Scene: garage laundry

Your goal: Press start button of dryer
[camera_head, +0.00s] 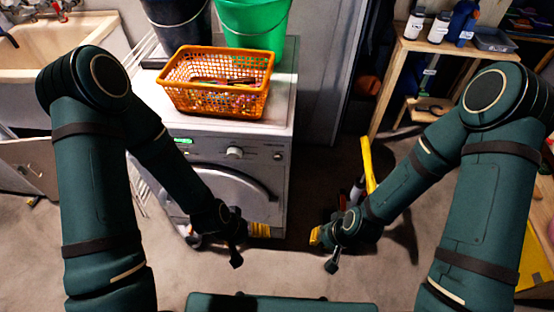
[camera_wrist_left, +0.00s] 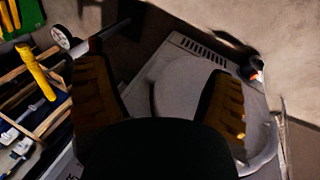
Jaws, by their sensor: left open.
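The dryer (camera_head: 205,150) is a white front-loading machine in the middle of the head view. Its front panel has a lit green display (camera_head: 182,140), a round knob (camera_head: 234,152) and small marks or buttons (camera_head: 277,156) at the right end. I cannot tell which one is the start button. The round door lies below, partly hidden by my left arm. My left gripper (camera_head: 248,246) is open and empty, low in front of the door, below the panel. The left wrist view shows its two yellow-padded fingers (camera_wrist_left: 160,95) apart. My right gripper (camera_head: 323,250) looks open and empty, right of the dryer.
An orange basket (camera_head: 190,101) stands on the dryer, with a green bucket (camera_head: 256,18) and a dark bucket (camera_head: 178,20) behind. A sink (camera_head: 72,49) is at left. A wooden shelf (camera_head: 388,80) with bottles and a yellow pole (camera_head: 367,160) are at right.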

